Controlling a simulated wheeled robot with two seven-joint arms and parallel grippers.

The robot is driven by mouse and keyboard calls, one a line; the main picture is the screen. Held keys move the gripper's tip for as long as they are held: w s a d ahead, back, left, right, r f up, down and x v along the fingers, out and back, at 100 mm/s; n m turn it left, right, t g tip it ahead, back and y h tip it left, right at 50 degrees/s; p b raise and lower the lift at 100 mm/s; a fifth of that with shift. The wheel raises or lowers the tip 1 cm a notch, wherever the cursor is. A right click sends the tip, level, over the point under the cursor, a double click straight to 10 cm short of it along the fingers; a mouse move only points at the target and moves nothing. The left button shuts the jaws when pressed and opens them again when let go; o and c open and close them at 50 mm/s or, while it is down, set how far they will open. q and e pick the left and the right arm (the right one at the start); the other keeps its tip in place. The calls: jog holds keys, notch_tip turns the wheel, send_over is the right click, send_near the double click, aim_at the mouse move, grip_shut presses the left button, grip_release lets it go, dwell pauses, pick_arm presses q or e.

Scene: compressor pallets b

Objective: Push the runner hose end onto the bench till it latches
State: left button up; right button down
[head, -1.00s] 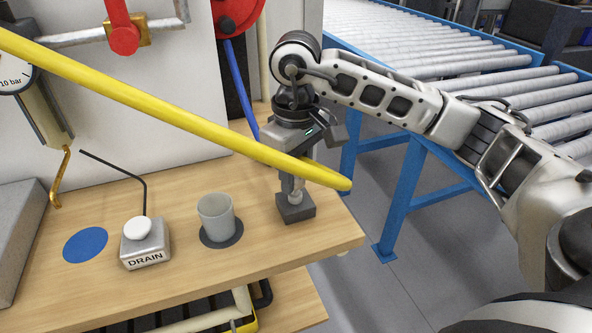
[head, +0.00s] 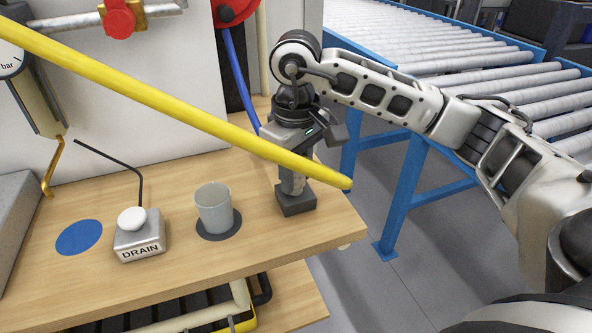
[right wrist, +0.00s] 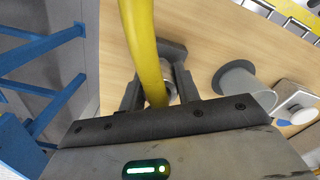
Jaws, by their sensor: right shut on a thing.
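My right gripper (head: 292,182) is upright over the right end of the bench (head: 180,265), fingers down. It is shut on the runner hose end, a metal fitting (right wrist: 171,84) that shows between the fingers in the right wrist view. A dark square block (head: 296,203) stands on the bench directly below it, and the fingers reach close to its top. Whether the fitting is latched cannot be seen. The yellow hose (head: 180,113) runs from the upper left across the front of the gripper and hides part of it. My left gripper is not in view.
A grey cup (head: 214,208) stands on a dark disc left of the block. A DRAIN button box (head: 139,245) and a blue disc (head: 79,237) lie further left. A blue hose (head: 240,90) hangs behind. A roller conveyor (head: 450,50) stands beyond the bench's right edge.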

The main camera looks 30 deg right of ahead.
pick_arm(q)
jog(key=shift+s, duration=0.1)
pick_arm(e)
jog(key=c, duration=0.9)
grip_release()
pick_arm(q)
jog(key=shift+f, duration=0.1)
jog(key=p, duration=0.1)
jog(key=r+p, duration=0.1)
jog(key=p, duration=0.1)
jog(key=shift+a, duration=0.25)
pick_arm(e)
notch_tip(320, 180, up, 16)
jog(key=shift+f, duration=0.1)
